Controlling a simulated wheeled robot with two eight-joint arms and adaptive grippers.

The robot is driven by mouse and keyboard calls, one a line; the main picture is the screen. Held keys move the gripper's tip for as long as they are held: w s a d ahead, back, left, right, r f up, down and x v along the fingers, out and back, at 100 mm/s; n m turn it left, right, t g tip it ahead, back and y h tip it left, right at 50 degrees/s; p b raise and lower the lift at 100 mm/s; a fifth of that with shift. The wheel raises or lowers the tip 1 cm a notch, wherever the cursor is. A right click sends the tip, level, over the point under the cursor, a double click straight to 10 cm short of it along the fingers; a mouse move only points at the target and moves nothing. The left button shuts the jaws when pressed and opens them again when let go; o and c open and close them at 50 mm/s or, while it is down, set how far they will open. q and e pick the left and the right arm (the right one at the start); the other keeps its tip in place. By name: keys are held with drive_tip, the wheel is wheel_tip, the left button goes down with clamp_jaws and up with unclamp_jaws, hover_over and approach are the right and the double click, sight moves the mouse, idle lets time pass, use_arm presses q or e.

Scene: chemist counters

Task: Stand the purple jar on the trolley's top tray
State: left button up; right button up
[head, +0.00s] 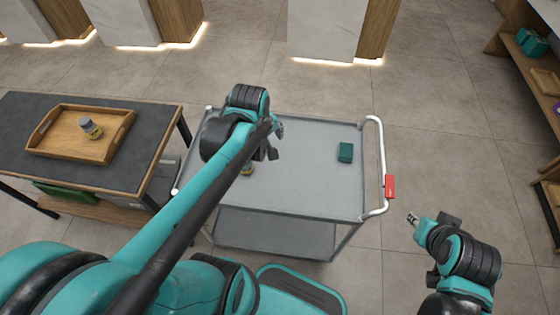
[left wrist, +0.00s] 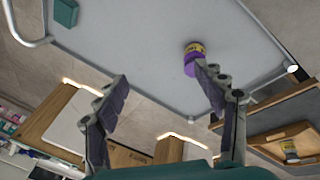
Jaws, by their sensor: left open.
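The purple jar (left wrist: 194,56) with a yellow label is on the grey top tray (left wrist: 140,45) of the trolley, just beyond one fingertip in the left wrist view. That finger overlaps part of it. In the head view only a small bit of the jar (head: 247,170) shows below my left arm, on the top tray (head: 305,180) at its left part. My left gripper (head: 276,142) is open and empty above the tray, with its spread fingers also in the left wrist view (left wrist: 162,85). My right gripper (head: 412,219) hangs right of the trolley, away from the jar; its jaws are too small to read.
A teal box (head: 345,152) stands on the tray's right part. The trolley's handle (head: 381,160) with a red tag is at the right. At the left, a dark-topped table (head: 150,115) bears a wooden tray (head: 40,130) with another jar (head: 91,128). The tray's middle is clear.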

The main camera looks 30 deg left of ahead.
use_arm(q)
drive_tip(key=s+d+r+m+t, duration=0.2)
drive_tip(key=s+d+m, duration=0.3)
drive_tip(key=d+m, duration=0.3)
drive_tip(key=shift+s+r+m+t+h, duration=0.35)
drive_tip(key=shift+m+t, duration=0.45)
drive_tip(key=shift+m, duration=1.6)
drive_tip(key=shift+w, duration=0.1)
